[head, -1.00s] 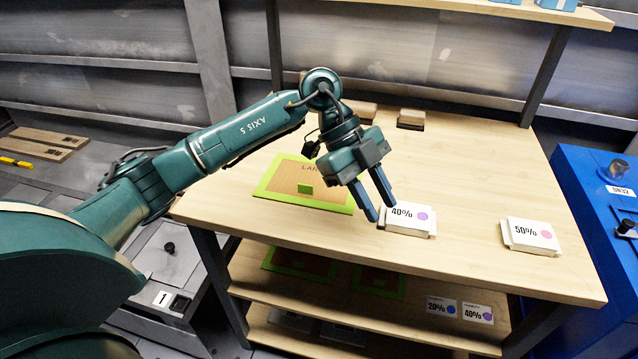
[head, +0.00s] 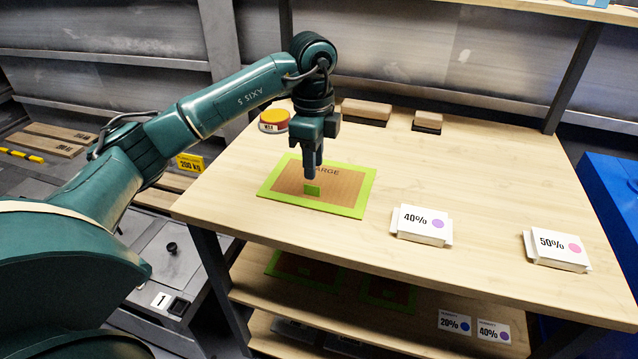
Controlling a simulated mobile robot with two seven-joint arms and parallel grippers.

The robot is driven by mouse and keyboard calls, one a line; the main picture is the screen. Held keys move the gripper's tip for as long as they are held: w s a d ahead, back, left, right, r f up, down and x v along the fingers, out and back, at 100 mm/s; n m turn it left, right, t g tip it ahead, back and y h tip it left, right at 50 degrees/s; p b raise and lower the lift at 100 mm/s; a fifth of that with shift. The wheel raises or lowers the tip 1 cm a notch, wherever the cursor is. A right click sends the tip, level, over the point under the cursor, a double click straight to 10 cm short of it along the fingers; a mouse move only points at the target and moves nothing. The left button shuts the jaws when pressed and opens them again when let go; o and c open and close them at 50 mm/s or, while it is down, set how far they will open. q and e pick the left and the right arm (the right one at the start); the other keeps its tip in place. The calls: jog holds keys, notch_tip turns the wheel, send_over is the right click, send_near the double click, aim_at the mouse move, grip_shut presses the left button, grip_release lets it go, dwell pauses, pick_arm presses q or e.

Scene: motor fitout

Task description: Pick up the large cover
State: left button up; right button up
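The large cover (head: 337,190) is a flat brown panel with a bright green border and a small green block (head: 312,190) near its middle. It lies on the wooden table, and the word on it is partly hidden by my gripper. My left gripper (head: 310,178) points straight down over the cover, its fingertips close above the small green block. The fingers overlap from this side, so I cannot tell the gap between them or whether they touch the block. My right gripper is not in view.
White boxes marked 40% (head: 423,225) and 50% (head: 557,250) stand right of the cover. A round orange-topped tin (head: 274,121) and brown-topped blocks (head: 366,111) are at the back. More green-edged panels (head: 390,294) lie on the shelf below. The table's right part is mostly clear.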

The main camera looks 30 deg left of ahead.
aim_at(312, 186)
pick_arm(q)
notch_tip(312, 186, down, 5)
jog(key=shift+s+a+f, duration=0.1)
jog(key=shift+s+a, duration=0.05)
jog(key=shift+c, duration=0.3)
grip_shut()
